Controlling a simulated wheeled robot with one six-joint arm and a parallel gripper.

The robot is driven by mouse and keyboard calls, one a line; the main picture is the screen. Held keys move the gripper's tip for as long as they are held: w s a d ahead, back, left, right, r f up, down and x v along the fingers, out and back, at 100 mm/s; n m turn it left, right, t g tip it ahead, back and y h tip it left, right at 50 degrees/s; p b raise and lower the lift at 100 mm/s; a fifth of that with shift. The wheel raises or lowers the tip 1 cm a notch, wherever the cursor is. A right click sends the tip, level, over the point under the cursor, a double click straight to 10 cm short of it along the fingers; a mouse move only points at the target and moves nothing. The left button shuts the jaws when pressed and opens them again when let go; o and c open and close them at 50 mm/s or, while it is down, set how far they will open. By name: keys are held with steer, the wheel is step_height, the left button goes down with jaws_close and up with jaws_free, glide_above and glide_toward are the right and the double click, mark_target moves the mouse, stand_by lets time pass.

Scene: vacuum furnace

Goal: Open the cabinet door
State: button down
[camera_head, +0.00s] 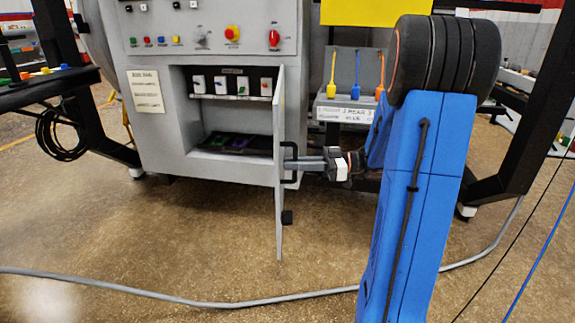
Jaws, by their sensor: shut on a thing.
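The grey cabinet door (280,160) stands swung outward, seen nearly edge-on, at the right side of the cabinet (158,150). The cabinet opening shows white breaker-like parts on an upper shelf and dark items with green and purple patches on the floor (205,152). The door has a black handle (290,177) on its right face. My gripper (292,164) reaches in from the right and is shut on the handle. The fingertips partly overlap the handle, so the exact contact is hard to see.
Above the opening is a control panel with buttons and a red-yellow knob (232,33). A bin with yellow, blue and orange tools (355,90) stands behind my blue arm. A grey cable (180,300) crosses the floor. Open floor lies in front of the cabinet.

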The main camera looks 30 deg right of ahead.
steer(key=shift+d, duration=0.1)
steer(key=c, duration=2)
jaws_free()
steer(key=shift+c, duration=0.2)
steer(key=v, duration=1.7)
steer(key=shift+s, duration=0.15)
steer(key=shift+d, duration=0.15)
